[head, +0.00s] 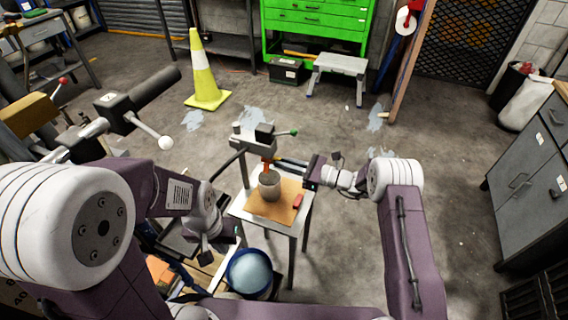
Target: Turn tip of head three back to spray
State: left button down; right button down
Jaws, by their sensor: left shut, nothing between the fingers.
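A grey spray-head assembly (257,143) stands on the small table (236,208), with a black block on top and a lever ending in a green knob (293,132). Below it is an orange tip (266,166), just over a grey cup (270,187). Which way the tip is turned is too small to tell. My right gripper (284,162) reaches in from the right, its dark fingers close beside the orange tip; contact and finger gap are unclear. My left gripper (214,246) is shut and empty, pointing down left of the table.
A brown board and a small red block (298,201) lie on the small table. A blue-rimmed bucket (249,272) stands below it. Open floor lies behind, with a yellow cone (204,76).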

jog(key=m+p, duration=0.2)
jog(key=m, duration=0.7)
jog(key=shift+p, duration=0.35)
